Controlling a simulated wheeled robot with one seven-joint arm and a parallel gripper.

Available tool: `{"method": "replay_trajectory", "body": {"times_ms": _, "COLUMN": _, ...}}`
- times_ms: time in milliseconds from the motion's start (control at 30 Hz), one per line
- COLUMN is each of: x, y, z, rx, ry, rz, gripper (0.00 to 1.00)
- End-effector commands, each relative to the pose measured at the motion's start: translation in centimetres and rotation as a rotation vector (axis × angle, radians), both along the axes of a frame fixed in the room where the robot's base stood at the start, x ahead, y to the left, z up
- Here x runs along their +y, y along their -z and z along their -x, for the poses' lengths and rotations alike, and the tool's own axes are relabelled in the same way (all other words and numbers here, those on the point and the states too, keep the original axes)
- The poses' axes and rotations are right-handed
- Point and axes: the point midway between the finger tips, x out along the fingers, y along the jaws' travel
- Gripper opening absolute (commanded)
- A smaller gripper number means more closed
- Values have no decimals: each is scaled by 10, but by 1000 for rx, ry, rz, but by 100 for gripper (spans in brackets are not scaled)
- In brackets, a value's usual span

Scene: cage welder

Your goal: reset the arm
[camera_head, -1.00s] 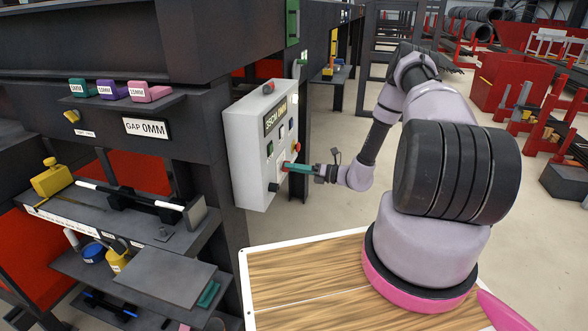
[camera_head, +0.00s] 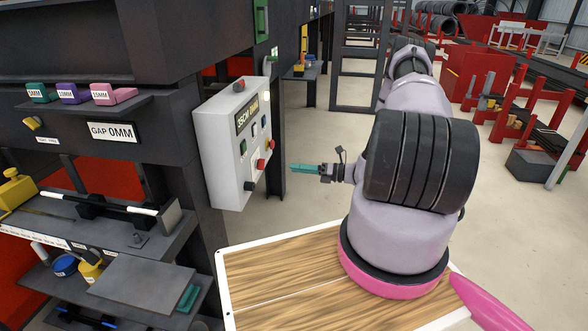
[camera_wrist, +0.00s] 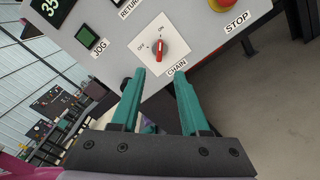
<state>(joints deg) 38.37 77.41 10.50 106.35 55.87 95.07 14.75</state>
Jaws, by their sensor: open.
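My gripper (camera_head: 305,169) has teal fingers and is empty, off the right side of the grey control box (camera_head: 222,165). In the wrist view the two fingers (camera_wrist: 160,92) stand apart with nothing between them. Beyond their tips is a red rotary switch (camera_wrist: 161,50) labelled CHAIN, with OFF and ON marks; its knob is apart from the fingers. My arm is folded to the right of the box, above the wooden deck.
The box also carries a green JOG button (camera_wrist: 87,36) and a STOP button (camera_wrist: 223,3). A dark shelf (camera_head: 100,228) with tools stands at left. Red racks (camera_head: 480,75) stand at the back right. Open floor lies behind my gripper.

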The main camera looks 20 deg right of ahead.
Motion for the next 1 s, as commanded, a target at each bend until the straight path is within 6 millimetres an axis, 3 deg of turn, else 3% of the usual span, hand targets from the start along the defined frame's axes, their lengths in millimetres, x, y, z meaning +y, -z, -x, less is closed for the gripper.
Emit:
{"method": "replay_trajectory", "body": {"times_ms": 300, "x": 0, "y": -1, "z": 0, "rx": -3, "ry": -3, "rz": 3, "gripper": 45}}
{"method": "replay_trajectory", "body": {"times_ms": 433, "x": 4, "y": -20, "z": -2, "rx": -40, "ry": -49, "rz": 49, "gripper": 45}}
{"method": "replay_trajectory", "body": {"times_ms": 667, "x": 26, "y": -104, "z": 4, "rx": -230, "ry": -290, "rz": 287, "gripper": 45}}
{"method": "replay_trajectory", "body": {"times_ms": 1000, "x": 59, "y": -226, "z": 47, "rx": -572, "ry": -661, "rz": 693, "gripper": 45}}
